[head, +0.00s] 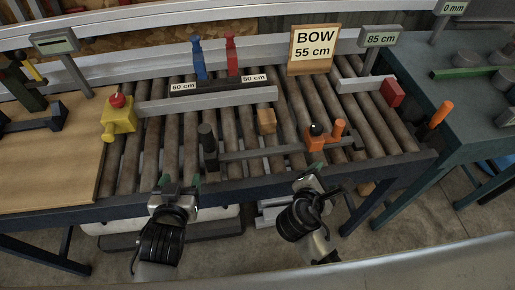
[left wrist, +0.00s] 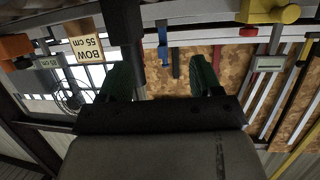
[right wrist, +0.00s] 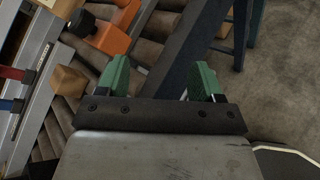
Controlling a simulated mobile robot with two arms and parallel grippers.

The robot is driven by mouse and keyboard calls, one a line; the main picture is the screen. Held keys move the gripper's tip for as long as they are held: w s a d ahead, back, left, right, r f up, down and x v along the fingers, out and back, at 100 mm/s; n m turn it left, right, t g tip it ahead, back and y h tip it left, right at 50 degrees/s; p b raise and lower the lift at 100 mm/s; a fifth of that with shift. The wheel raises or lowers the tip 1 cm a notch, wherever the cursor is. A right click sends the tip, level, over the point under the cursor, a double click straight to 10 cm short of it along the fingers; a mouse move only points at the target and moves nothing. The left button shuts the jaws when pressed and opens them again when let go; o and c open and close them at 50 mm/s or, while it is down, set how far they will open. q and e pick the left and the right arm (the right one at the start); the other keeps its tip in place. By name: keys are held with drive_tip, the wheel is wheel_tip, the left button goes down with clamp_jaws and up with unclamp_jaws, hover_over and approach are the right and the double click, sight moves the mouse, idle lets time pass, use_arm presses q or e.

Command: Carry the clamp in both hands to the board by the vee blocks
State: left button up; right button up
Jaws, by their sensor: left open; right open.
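A bar clamp with an orange head (head: 316,142) and a long grey bar (head: 262,153) lies across the rollers near their front edge. A dark upright handle (head: 207,138) stands at its left end. The orange head also shows in the right wrist view (right wrist: 110,39). My left gripper (head: 181,182) is open and empty, in front of the table edge, below the clamp's left end. My right gripper (head: 308,178) is open and empty, in front of the orange head and apart from it. A wooden board (head: 60,180) lies at the left; I cannot clearly identify vee blocks.
A wooden block (head: 266,121) sits behind the grey bar. Blue and red tools stand in a labelled rack (head: 215,87). A BOW 55 cm sign (head: 314,50) stands at the back. A green bench (head: 460,110) is at right.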

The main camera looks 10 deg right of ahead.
sight(207, 125)
drive_tip(key=w+a+r+n+t, duration=0.1)
drive_tip(key=n, duration=0.1)
drive_tip(key=w+a+r+n+t, duration=0.1)
drive_tip(key=n+t, duration=0.1)
drive_tip(key=n, duration=0.1)
drive_tip(key=w+a+r+n+t+h, duration=0.1)
drive_tip(key=w+a+n, duration=0.1)
drive_tip(key=n, duration=0.1)
drive_tip(key=shift+a+r+t, duration=0.1)
drive_tip(key=shift+r+t, duration=0.15)
drive_tip(key=shift+t, duration=0.05)
use_arm(q)
drive_tip(key=w+d+r+m+t+h, duration=0.1)
drive_tip(key=w+d+r+t+h, duration=0.1)
drive_tip(key=d+r+t, duration=0.1)
drive_tip(key=shift+d+r+h, duration=0.3)
drive_tip(key=shift+d+r, duration=0.15)
drive_tip(key=shift+d, duration=0.35)
use_arm(e)
drive_tip(key=shift+a+r+n, duration=0.25)
drive_tip(key=shift+n, duration=0.35)
use_arm(q)
drive_tip(key=shift+w, duration=0.1)
use_arm(e)
drive_tip(key=shift+w, duration=0.1)
